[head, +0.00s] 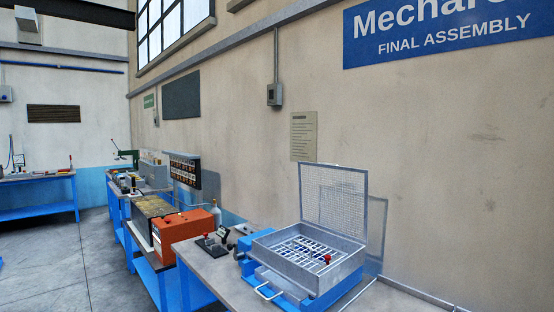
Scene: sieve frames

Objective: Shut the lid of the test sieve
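The test sieve (308,274) is a grey metal box with a grid inside. It sits on a blue base at the near end of the workbench, at the lower right of the head view. Its wire-mesh lid (333,199) stands open, raised nearly upright from the back edge. A small red knob (327,259) shows at the sieve's near right part, and a light bar handle (268,291) sticks out at the front left. Neither of my grippers is in view.
An orange box (182,231) stands farther left. The wall rises close behind the lid. Blue-legged benches run along the wall, with open floor (60,260) at the left.

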